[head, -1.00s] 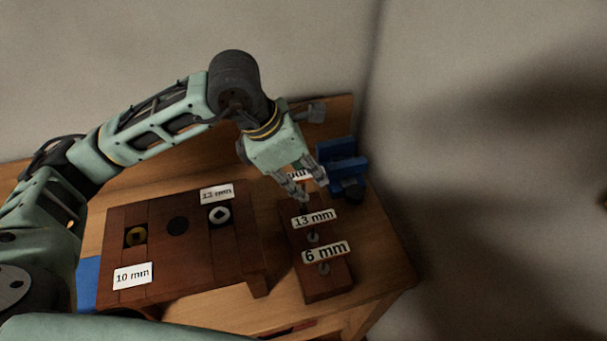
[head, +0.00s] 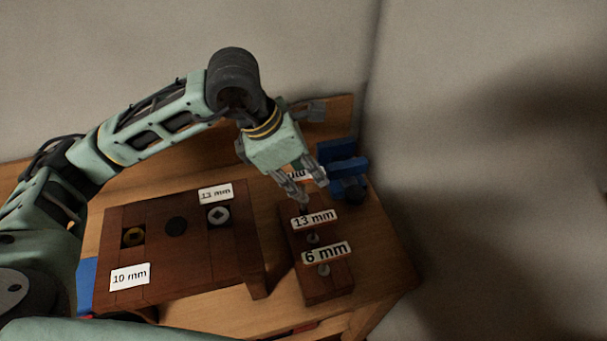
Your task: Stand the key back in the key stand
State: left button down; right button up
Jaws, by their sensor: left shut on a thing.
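The key stand (head: 326,284) is a narrow dark wooden block on the right of the bench, with white labels; "13 mm" and "6 mm" are readable and a rear label is partly covered. Small grey round pieces show beside the two readable labels. My left gripper (head: 305,194) is over the rear part of the stand, pointing down, with its fingers shut on a small dark thing, likely the key (head: 304,208). The key is mostly hidden by the fingers, and I cannot tell how deep it sits in the stand. My right gripper is out of view.
A dark wooden board (head: 180,268) with "10 mm" and "13 mm" labels and round inserts stands left of the key stand. A blue vise-like object (head: 342,163) is close behind the gripper. The bench's right edge and the wall are near.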

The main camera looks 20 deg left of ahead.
aim_at(303, 198)
pick_arm(q)
jog(key=shift+b, duration=0.35)
dwell(0.5)
jog(key=shift+f+b, duration=2.35)
jog(key=shift+b, duration=0.15)
jog(key=c, duration=1.5)
grip_release()
jog(key=shift+c, duration=0.2)
jog(key=shift+r, duration=0.3)
jog(key=v, duration=1.1)
jog(key=shift+a+r, duration=0.15)
jog(key=shift+r, duration=0.1)
jog(key=shift+s+f, duration=0.1)
